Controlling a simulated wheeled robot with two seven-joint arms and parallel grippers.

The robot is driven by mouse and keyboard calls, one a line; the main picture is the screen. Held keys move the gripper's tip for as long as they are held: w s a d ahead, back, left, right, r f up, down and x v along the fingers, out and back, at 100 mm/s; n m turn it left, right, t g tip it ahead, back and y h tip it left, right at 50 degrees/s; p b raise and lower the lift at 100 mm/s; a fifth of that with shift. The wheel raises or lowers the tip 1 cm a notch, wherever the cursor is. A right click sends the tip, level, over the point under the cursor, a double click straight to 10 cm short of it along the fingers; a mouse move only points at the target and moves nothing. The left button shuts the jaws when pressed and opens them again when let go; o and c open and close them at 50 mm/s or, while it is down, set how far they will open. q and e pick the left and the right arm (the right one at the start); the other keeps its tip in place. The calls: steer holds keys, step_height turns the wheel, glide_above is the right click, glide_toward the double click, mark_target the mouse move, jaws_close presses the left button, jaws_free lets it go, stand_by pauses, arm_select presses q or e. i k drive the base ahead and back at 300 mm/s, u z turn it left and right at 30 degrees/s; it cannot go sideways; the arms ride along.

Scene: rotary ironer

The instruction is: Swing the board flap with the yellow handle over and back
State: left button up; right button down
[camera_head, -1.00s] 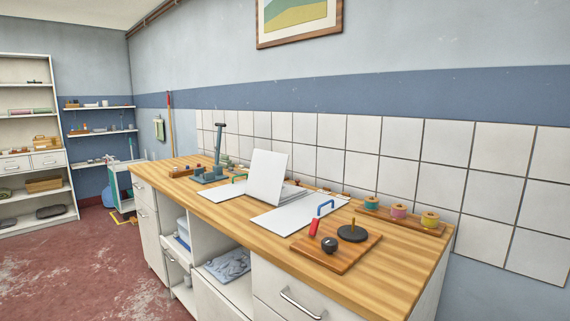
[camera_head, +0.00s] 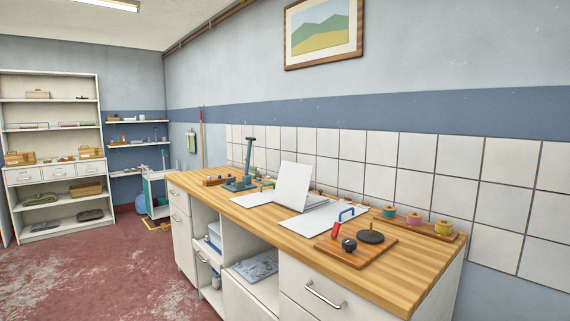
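A white board with several flaps lies on the wooden worktop. One white flap (camera_head: 293,187) stands up, leaning slightly, near the middle. A flat white panel (camera_head: 250,201) lies to its left, with a green handle (camera_head: 265,184) behind it. Another flat white panel (camera_head: 308,220) lies to its right, with a blue handle (camera_head: 347,212) at its right end. I see no yellow handle; which flap carries it cannot be told. Neither of my grippers is in view.
The wooden worktop (camera_head: 420,266) tops white cabinets. A wooden board (camera_head: 355,255) with a red lever, black knob and black disc lies at front right. Spools on a rail (camera_head: 414,219) stand behind it. A blue-grey upright device (camera_head: 240,182) stands at the left. The floor (camera_head: 100,265) is open.

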mark_target(291, 191)
steer(key=u, duration=0.35)
steer(key=i, duration=1)
steer(key=u, duration=0.1)
